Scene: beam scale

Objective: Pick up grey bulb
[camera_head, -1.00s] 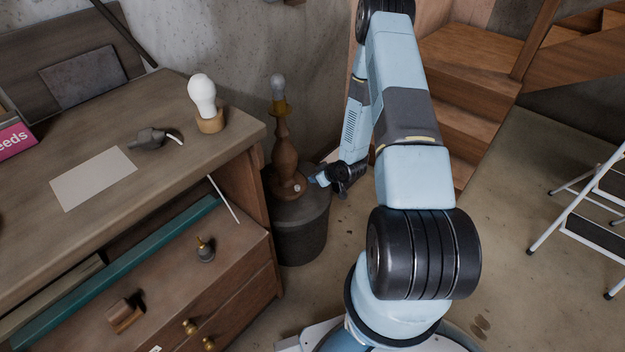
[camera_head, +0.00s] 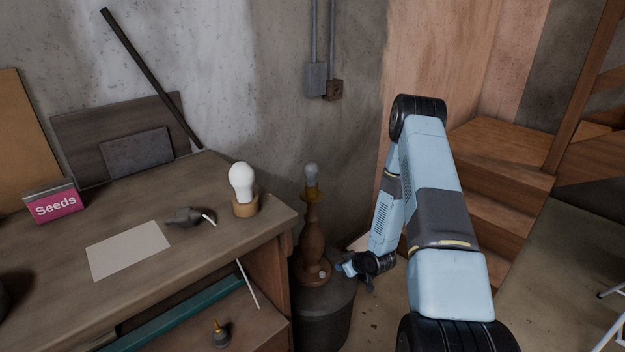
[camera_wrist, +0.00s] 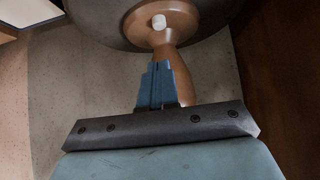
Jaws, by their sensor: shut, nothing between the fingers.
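The grey bulb (camera_head: 311,172) sits upright in the brass-coloured socket at the top of a turned wooden lamp (camera_head: 312,235). The lamp stands on a dark round barrel (camera_head: 325,312) beside the workbench. My gripper (camera_head: 345,268) is low, just right of the lamp's base and well below the bulb. In the wrist view my gripper's blue fingers (camera_wrist: 157,72) are together and empty, in front of the lamp's wooden body (camera_wrist: 176,78). The bulb is not visible in the wrist view.
A white bulb (camera_head: 241,180) stands in a wooden holder (camera_head: 246,207) on the workbench (camera_head: 60,290). A dark grey object (camera_head: 183,216), a paper sheet (camera_head: 128,250) and a Seeds box (camera_head: 54,203) lie left. The concrete wall is behind the lamp; wooden stairs (camera_head: 490,215) are right.

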